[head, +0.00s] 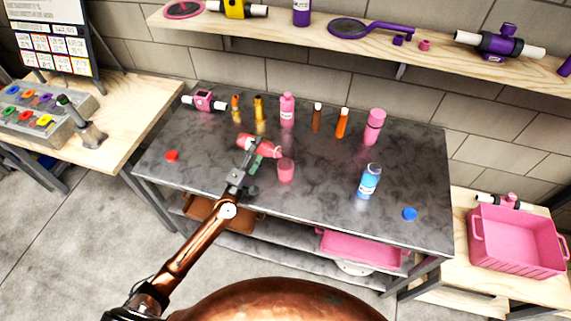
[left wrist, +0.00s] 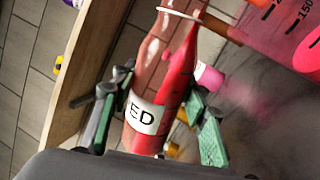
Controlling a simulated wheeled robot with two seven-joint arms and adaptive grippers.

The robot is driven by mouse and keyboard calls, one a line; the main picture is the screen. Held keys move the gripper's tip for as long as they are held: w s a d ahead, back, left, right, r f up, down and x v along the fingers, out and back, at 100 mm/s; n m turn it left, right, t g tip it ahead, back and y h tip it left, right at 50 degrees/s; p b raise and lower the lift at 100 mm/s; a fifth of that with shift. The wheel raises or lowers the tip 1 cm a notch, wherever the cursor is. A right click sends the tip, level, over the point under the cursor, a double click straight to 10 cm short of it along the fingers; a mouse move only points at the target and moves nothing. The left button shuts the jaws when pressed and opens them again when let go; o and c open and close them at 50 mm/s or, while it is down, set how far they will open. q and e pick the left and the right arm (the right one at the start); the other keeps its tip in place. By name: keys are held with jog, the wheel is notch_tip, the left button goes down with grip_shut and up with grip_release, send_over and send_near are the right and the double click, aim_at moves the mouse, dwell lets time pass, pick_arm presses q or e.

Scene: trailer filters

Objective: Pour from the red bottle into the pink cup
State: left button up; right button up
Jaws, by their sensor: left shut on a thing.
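The red bottle (head: 246,142) is in my left gripper (head: 257,151), tilted far over above the grey table. In the left wrist view the fingers are closed around the bottle (left wrist: 175,85), across its white label reading "ED". Red liquid lies along one side of the clear bottle. The pink cup (head: 286,172) stands upright on the table, just right of the gripper. A large pink surface with measuring marks (left wrist: 298,38), seemingly the cup, fills the upper right of the left wrist view. I cannot tell whether liquid is flowing. My right gripper is not in view.
Pink (head: 288,110), orange and brown bottles line the back of the table. A blue bottle (head: 368,184) stands right of the cup. A red cap (head: 172,156) and a blue cap (head: 409,214) lie on the table. The front right middle is clear.

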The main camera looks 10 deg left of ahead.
pick_arm(q)
jog(key=shift+r+m, duration=0.3)
dwell(0.4)
